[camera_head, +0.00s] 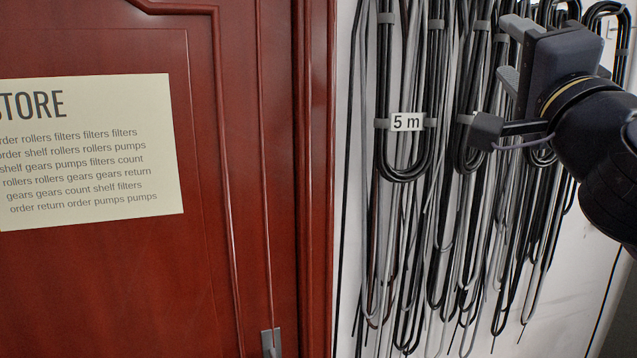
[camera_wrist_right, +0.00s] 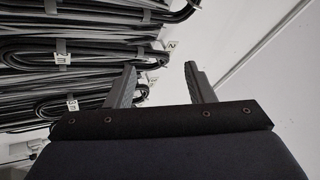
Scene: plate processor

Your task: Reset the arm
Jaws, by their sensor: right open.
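My right gripper (camera_head: 508,52) is at the upper right of the head view, raised in front of the hanging cables, with its arm coming in from the right edge. In the right wrist view the right gripper (camera_wrist_right: 162,82) shows two dark fingers spread apart with nothing between them. My left gripper is in neither view.
Bundles of black and grey cables (camera_head: 405,160) hang on a white wall (camera_head: 585,270), one tagged "5 m". A red wooden door (camera_head: 100,290) with a paper notice (camera_head: 90,150) and a metal handle (camera_head: 271,342) fills the left. Cables (camera_wrist_right: 60,75) also show in the wrist view.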

